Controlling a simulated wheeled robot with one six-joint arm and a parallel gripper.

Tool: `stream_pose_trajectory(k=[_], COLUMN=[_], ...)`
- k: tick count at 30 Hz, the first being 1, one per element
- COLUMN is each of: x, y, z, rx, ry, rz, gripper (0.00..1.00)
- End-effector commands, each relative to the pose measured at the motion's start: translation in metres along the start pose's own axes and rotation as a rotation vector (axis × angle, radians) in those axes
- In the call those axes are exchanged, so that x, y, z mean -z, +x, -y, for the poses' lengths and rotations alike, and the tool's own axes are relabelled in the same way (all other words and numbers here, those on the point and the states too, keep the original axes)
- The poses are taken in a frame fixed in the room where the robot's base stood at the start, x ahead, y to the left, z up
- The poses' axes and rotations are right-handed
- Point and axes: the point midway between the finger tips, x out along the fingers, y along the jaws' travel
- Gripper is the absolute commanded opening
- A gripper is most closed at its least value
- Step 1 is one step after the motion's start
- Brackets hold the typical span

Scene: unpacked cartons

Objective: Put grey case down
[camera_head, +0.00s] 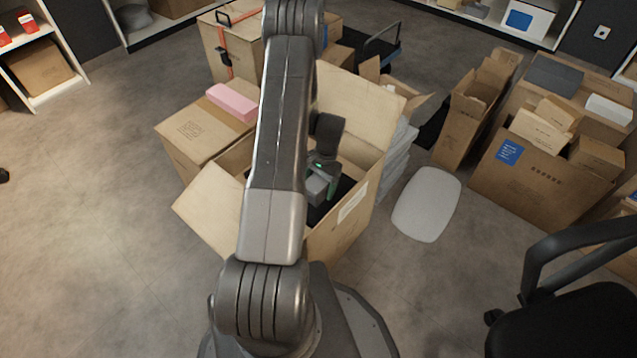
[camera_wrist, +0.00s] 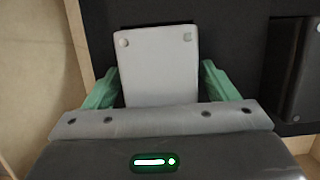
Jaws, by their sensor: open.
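The grey case (camera_wrist: 157,62) is a light grey flat block with rounded corners in the wrist view, over a dark surface (camera_wrist: 225,35). In the head view, it appears as a small grey piece (camera_head: 315,190) inside an open carton (camera_head: 345,230). My gripper (camera_wrist: 160,84) has its green fingers spread, one on each side of the case, with narrow gaps visible beside it. In the head view, my gripper (camera_head: 323,178) is down inside the carton. My arm hides part of the carton. I cannot tell how the case's underside rests.
A black item (camera_wrist: 295,70) lies to the right in the wrist view. A closed carton with a pink block (camera_head: 231,102) stands left of the open carton. A pale rounded panel (camera_head: 426,204) lies on the floor to the right. Carton flaps stand around my gripper. Floor at left is clear.

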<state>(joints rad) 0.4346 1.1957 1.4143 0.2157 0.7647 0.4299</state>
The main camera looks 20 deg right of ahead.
Motion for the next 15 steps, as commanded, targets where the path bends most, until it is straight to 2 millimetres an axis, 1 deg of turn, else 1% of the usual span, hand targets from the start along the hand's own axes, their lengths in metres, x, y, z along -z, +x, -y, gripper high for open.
stream_pose_trajectory(k=[1,2,9,12,15], x=[-0.003,-0.002,-0.002,-0.002,-0.001], y=[-0.008,-0.014,-0.074,-0.094,-0.110], z=[-0.001,-0.001,0.000,0.000,0.000], rx=[-0.001,0.001,0.003,0.002,0.002], ry=[0.002,0.002,0.002,0.001,0.001], rz=[0.002,0.000,-0.003,-0.003,-0.002], gripper=[0.81,0.81,0.81,0.81,0.81])
